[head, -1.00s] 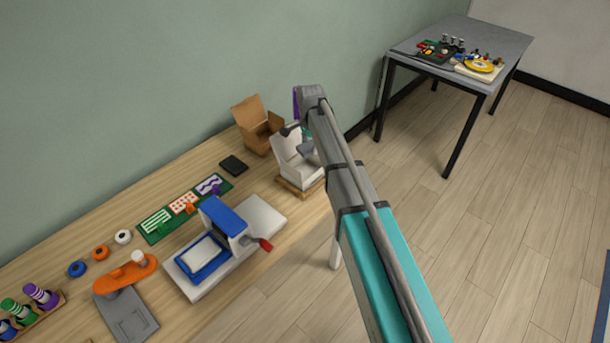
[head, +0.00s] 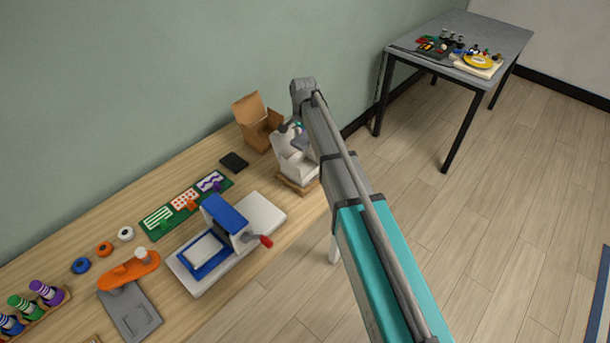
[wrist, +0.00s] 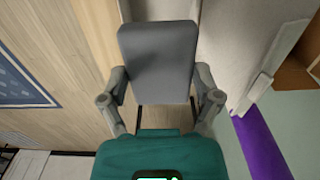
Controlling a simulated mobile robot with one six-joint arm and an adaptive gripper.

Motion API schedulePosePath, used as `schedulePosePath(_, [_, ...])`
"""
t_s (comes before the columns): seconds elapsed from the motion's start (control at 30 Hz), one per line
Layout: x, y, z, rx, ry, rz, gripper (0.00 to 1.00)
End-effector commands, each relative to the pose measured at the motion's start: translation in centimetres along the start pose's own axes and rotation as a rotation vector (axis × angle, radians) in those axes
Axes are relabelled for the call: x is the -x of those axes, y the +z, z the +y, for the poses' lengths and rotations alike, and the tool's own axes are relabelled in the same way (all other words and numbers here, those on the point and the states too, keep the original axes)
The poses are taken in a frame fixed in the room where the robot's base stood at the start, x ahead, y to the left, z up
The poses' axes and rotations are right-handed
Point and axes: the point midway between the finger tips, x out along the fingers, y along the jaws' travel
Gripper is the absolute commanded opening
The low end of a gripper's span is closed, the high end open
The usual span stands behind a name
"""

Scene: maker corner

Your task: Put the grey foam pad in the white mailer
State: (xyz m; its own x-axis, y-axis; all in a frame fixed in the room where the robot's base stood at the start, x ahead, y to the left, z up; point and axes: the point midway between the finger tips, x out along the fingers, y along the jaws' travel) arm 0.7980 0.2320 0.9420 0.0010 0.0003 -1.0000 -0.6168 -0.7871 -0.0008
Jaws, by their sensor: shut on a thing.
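The grey foam pad (wrist: 158,62) is held upright between the two fingers of my gripper (wrist: 161,85) in the wrist view. The white mailer (head: 294,170) stands open on a small wooden base at the right end of the bench in the head view. My gripper is at the mailer's opening in that view, partly hidden by my arm. Pale mailer walls (wrist: 245,45) show beside and behind the pad in the wrist view. I cannot tell how far the pad is inside the mailer.
An open brown carton (head: 258,130) stands just behind the mailer. A dark flat block (head: 233,162) lies to the left. A blue and white press (head: 225,240) with a red handle sits nearer on the bench. A purple strip (wrist: 262,145) shows right of my gripper. A grey table (head: 460,45) is farther off.

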Motion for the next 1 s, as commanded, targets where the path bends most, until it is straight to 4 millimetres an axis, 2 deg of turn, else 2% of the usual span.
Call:
schedulePosePath(0.1, [-1.6,0.0,0.0,0.001,0.0,0.0,0.63])
schedulePosePath(0.4, [-4.2,0.1,0.0,0.001,0.0,0.0,0.63])
schedulePosePath(1.0, [-4.6,0.1,-0.1,0.001,0.0,0.0,0.63])
